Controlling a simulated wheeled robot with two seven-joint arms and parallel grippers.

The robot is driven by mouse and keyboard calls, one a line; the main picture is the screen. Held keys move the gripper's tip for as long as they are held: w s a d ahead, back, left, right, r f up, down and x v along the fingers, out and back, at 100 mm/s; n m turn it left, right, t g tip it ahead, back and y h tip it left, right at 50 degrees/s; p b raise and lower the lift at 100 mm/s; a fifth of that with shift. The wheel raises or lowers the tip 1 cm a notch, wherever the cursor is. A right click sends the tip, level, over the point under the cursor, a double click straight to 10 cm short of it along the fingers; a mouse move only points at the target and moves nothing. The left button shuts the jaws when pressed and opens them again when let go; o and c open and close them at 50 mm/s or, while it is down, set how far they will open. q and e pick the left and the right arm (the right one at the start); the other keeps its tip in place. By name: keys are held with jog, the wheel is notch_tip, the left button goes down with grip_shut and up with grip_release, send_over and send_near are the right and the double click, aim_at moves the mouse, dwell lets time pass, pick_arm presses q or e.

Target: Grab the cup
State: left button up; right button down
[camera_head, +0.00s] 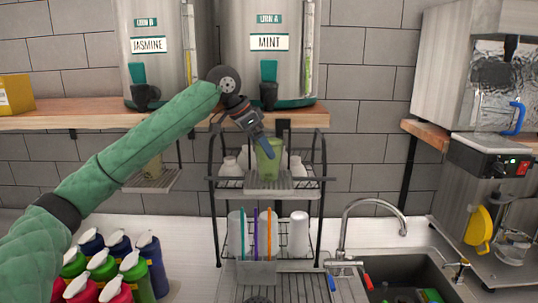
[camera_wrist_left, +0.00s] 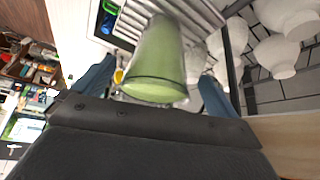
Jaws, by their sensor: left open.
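A translucent green cup (camera_head: 268,160) stands on the upper shelf of the black wire rack, under the MINT urn, in the head view. My left gripper (camera_head: 268,148) reaches in from the upper left with its fingers at the cup. In the left wrist view the cup (camera_wrist_left: 157,65) lies between the two blue fingers of the open left gripper (camera_wrist_left: 155,90). Whether the fingers touch the cup cannot be told. My right gripper is not in view.
White cups stand beside and below the green cup on the rack (camera_head: 318,185). The MINT urn (camera_head: 268,45) and JASMINE urn (camera_head: 150,50) stand on the wooden shelf (camera_head: 70,122) above. Pump bottles (camera_head: 102,265) are at lower left; a faucet (camera_head: 345,225) and sink are at lower right.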

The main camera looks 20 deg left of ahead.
pick_arm(q)
jog(key=shift+p+x, duration=0.75)
jog(key=shift+x, duration=0.4)
jog(key=shift+w+d+f, duration=0.1)
jog(key=shift+d+f, duration=0.2)
jog(key=c, duration=1.4)
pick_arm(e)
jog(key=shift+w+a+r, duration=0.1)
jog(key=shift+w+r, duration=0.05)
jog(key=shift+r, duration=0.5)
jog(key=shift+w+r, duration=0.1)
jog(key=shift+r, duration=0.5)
